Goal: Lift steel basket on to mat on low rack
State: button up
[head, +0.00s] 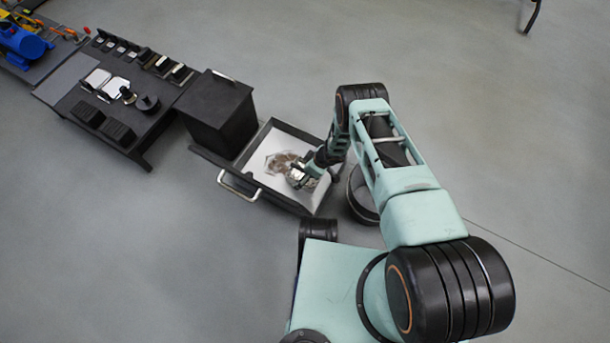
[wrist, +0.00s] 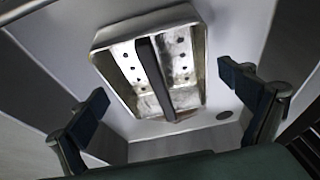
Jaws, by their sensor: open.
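The steel basket (wrist: 186,72) is an open metal box with holes in its bottom and a dark bar handle (wrist: 150,70) across it. It sits on the white floor of a drawer; in the head view the basket (head: 296,179) is mostly hidden by my gripper (head: 308,176). In the wrist view my gripper (wrist: 165,92) is open and empty, its two dark fingers apart on either side of the basket and nearer the camera. A grey mat-like patch (head: 66,78) lies on the low dark rack (head: 140,150) at the left.
The drawer (head: 253,199) has dark walls and a metal handle in front, with a brownish patch on its floor. A dark cabinet (head: 217,108) stands between drawer and rack. Black blocks and pale trays (head: 114,88) occupy the rack. A blue machine (head: 22,42) is beyond. Grey floor is clear.

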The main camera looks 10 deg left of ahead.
jog(key=shift+f, duration=0.25)
dwell(0.3)
jog(key=shift+c, duration=0.2)
jog(key=c, duration=1.3)
